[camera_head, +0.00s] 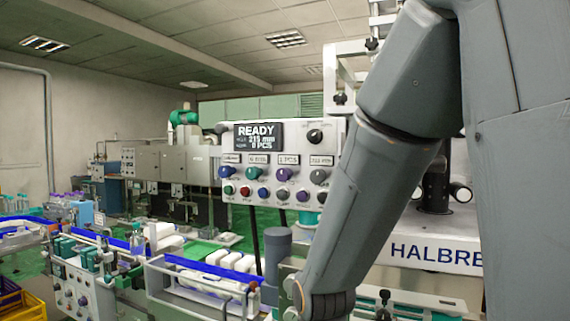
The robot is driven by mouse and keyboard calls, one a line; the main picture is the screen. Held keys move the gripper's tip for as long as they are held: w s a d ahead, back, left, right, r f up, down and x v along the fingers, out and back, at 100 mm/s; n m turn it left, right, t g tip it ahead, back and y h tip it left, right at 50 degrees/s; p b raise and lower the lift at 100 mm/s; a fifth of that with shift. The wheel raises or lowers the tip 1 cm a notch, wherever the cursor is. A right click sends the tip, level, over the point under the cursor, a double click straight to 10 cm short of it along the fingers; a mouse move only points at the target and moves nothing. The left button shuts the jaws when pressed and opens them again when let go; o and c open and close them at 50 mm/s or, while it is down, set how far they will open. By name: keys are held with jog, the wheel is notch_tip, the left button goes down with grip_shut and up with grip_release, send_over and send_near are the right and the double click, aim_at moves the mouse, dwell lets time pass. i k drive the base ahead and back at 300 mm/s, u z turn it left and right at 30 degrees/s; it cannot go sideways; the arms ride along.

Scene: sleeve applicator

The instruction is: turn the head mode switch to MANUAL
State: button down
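A light grey control panel (216,200) stands in the middle of the head view, facing me. Its dark display (258,136) reads READY, 215 mm and 0 PCS. A black knob (315,136) sits right of the display. A row of larger knobs runs below it, among them a blue knob (227,171), a purple knob (283,174) and a grey knob (318,176). Smaller coloured controls sit beneath. I cannot tell which knob is the head mode switch; most labels are too small to read. My arm hangs just right of the panel; its gripper is out of view.
A conveyor with a blue rail (212,268) and white packs (232,262) runs below the panel. A dark grey cylinder (278,245) stands close under it. A white machine body marked HALBRE (432,252) is at right, partly behind my arm.

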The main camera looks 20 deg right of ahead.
aim_at(315, 137)
jog(key=z, duration=0.1)
jog(key=k, duration=1)
jog(key=u, duration=0.9)
jog(key=i, duration=0.2)
jog(key=u, duration=0.1)
